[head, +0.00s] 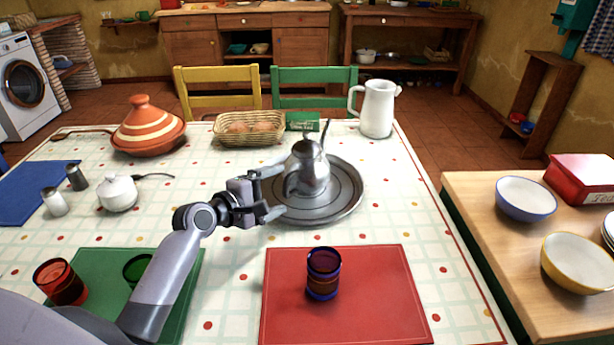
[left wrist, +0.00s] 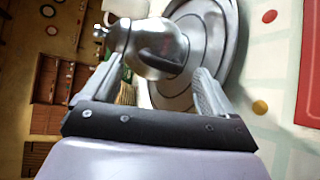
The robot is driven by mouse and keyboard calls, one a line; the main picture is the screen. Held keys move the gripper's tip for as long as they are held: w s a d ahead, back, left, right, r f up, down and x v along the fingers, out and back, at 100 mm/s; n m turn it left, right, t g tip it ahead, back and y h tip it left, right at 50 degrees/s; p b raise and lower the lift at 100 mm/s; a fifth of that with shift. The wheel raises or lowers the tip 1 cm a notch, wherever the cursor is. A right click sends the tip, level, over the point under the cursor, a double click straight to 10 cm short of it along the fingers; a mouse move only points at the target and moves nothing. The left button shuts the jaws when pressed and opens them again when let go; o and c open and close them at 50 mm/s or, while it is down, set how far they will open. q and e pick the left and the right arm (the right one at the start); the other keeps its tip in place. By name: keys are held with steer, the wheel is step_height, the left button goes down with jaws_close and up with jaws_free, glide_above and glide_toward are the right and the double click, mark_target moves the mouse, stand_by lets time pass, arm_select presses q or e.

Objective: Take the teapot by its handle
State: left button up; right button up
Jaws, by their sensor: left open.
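The silver teapot (head: 313,172) stands upright on a round metal tray (head: 345,205) in the middle of the table. Its handle (head: 290,184) faces my left gripper, and its spout points away to the back. My left gripper (head: 271,193) is open, just left of the handle, with its fingers reaching toward it. In the left wrist view the teapot (left wrist: 150,42) and its dark handle (left wrist: 163,54) lie ahead, between and beyond the two fingers (left wrist: 160,74). I cannot tell whether the fingers touch the handle. My right gripper is not in view.
A glass (head: 323,275) stands on a red mat (head: 390,300) in front of the tray. A white pitcher (head: 377,110), a bread basket (head: 249,128) and a striped tagine (head: 148,127) stand behind. A white sugar bowl (head: 117,193) is to the left.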

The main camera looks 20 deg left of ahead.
mark_target(287, 186)
arm_select(q)
steer(key=b+x, duration=0.2)
steer(key=x, duration=0.1)
steer(key=shift+w+f, duration=0.1)
steer(key=shift+f, duration=0.05)
steer(key=shift+w+d+b, duration=0.15)
steer(key=shift+w+b, duration=0.25)
steer(key=shift+b, duration=0.1)
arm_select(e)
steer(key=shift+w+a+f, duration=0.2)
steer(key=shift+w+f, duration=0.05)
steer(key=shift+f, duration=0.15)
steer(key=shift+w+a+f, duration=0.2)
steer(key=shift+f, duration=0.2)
